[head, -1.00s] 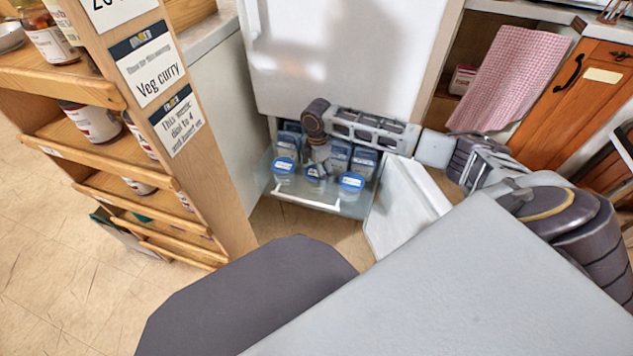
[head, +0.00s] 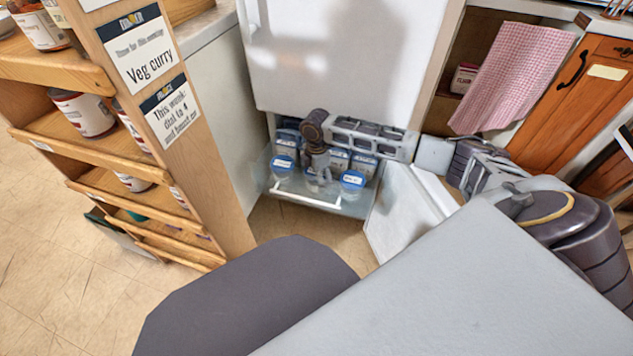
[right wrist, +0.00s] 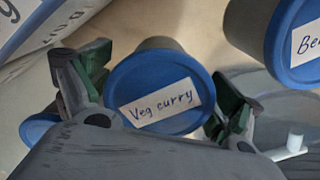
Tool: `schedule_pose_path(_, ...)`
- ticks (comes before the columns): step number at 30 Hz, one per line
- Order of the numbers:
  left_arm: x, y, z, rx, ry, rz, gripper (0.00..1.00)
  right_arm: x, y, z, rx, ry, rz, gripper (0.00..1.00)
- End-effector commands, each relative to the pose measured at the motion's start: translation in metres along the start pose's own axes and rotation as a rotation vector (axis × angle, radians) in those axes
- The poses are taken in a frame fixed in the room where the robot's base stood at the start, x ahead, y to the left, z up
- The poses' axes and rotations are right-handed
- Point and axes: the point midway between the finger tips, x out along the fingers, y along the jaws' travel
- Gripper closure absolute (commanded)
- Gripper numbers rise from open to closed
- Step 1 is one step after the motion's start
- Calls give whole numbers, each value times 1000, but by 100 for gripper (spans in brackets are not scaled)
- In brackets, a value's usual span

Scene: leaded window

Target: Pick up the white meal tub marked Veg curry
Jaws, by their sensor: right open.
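The Veg curry tub (right wrist: 150,78) has a blue lid with a white handwritten label, and its side looks grey in the right wrist view. It stands among other blue-lidded tubs in the pulled-out freezer drawer (head: 306,198). In the head view my right gripper mostly covers it. My right gripper (head: 318,172) points down over the drawer. Its fingers are open, one on each side of the Veg curry lid in the right wrist view; I cannot tell whether they touch it. My left gripper is not in view.
Another blue-lidded tub (head: 353,180) stands close on the right, and one (head: 282,163) on the left. Boxes stand behind them. The open freezer door (head: 402,215) is right of the drawer. A wooden shelf unit (head: 215,180) with jars stands left.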

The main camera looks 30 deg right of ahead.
Motion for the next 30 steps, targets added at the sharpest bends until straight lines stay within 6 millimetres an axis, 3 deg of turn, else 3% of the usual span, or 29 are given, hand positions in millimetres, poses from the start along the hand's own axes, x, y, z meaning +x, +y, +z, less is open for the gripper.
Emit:
schedule_pose_path(20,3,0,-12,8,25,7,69,8,0,0,0,0,1,8)
schedule_pose_path(30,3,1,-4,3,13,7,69,8,0,0,0,0,1,52)
